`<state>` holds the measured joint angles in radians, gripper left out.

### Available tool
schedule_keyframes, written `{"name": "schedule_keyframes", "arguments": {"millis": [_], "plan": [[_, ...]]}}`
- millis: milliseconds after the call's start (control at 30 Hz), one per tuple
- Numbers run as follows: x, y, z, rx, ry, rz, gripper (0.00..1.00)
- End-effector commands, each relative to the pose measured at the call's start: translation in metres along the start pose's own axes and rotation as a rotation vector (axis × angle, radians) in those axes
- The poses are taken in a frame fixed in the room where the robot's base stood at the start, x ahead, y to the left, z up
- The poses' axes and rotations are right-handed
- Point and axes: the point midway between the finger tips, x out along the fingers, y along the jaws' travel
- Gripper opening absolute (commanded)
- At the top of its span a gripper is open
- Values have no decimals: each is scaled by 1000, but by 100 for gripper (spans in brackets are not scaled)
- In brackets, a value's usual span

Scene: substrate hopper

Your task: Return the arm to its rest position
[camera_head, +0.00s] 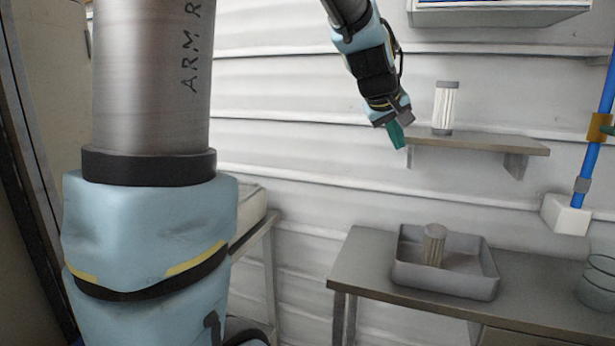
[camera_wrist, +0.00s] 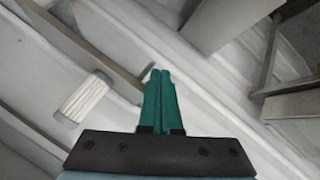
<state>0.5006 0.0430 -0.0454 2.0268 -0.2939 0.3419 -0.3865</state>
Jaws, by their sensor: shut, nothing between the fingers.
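My arm reaches in from the top of the head view, in front of the white panelled wall. My gripper (camera_head: 396,138) has teal fingers pointing down, just left of the wall shelf's left end. In the wrist view my gripper (camera_wrist: 159,76) shows its two teal fingers side by side and touching, with nothing between them. It is shut and empty.
A white pleated cylinder (camera_head: 446,108) stands upright on the wall shelf (camera_head: 500,146), close right of my gripper. Below, a grey tray (camera_head: 445,280) holding a brownish cylinder (camera_head: 433,245) sits on a bench (camera_head: 360,262). A blue pipe (camera_head: 592,150) stands at right.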

Motion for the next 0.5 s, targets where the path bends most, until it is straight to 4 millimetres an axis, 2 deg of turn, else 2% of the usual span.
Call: {"name": "schedule_keyframes", "arguments": {"millis": [33,100,167,200,300,400,500], "plan": [[4,-40,8,16,-24,-64,0],[6,-90,23,50,-65,-143,0],[5,-130,38,78,-106,-206,0],[3,-157,50,94,-137,-245,0],[-8,-218,84,131,-225,-332,0],[-21,-265,118,162,-310,-393,0],[-34,-296,146,183,-381,-429,0]]}}
